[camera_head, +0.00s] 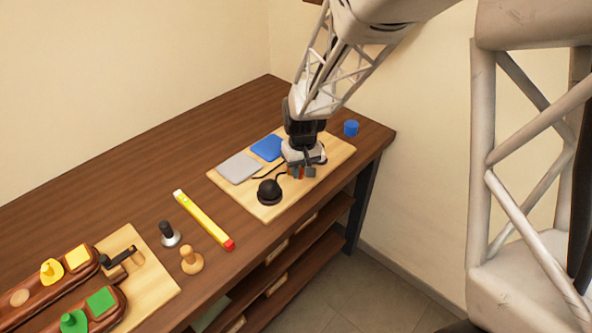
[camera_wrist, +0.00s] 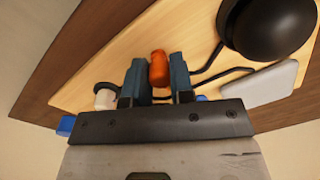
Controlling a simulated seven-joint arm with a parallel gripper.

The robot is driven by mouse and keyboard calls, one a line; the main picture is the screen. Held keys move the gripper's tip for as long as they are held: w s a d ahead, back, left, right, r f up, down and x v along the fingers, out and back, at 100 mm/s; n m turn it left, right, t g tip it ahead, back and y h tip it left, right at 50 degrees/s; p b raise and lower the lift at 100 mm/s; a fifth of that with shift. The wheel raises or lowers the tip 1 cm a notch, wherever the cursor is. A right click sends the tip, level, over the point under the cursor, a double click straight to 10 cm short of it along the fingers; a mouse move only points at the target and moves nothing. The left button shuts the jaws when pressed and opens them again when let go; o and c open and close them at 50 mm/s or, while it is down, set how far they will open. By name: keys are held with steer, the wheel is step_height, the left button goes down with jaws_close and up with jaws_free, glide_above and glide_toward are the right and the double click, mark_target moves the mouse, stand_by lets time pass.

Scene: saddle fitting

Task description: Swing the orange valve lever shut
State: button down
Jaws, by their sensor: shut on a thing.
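The orange valve lever (camera_wrist: 158,68) shows in the wrist view as a rounded orange piece between the two fingers of my gripper (camera_wrist: 157,78). My gripper is shut on it. In the head view, my gripper (camera_head: 298,172) is low over the right part of a light wooden board (camera_head: 222,184), and only a little orange shows at the fingertips. The lever's base and pivot are hidden by the gripper, so I cannot tell the lever's angle.
A black dome (camera_head: 268,192) with a cable stands close in front of the gripper. Grey (camera_head: 239,168) and blue (camera_head: 267,148) plates lie to the left. A blue cup (camera_head: 351,128) stands behind right. A yellow bar (camera_head: 203,218) and several small tools lie further left.

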steer(key=shift+w+d+n, duration=0.25)
steer(key=shift+d+n, duration=0.05)
steer(key=shift+n, duration=0.55)
steer(key=shift+w+d+n, duration=0.2)
steer(key=shift+d+n, duration=0.05)
steer(key=shift+n, duration=0.6)
steer(key=c, duration=1)
jaws_free()
step_height(320, 180, up, 8)
steer(key=shift+w+d, duration=0.15)
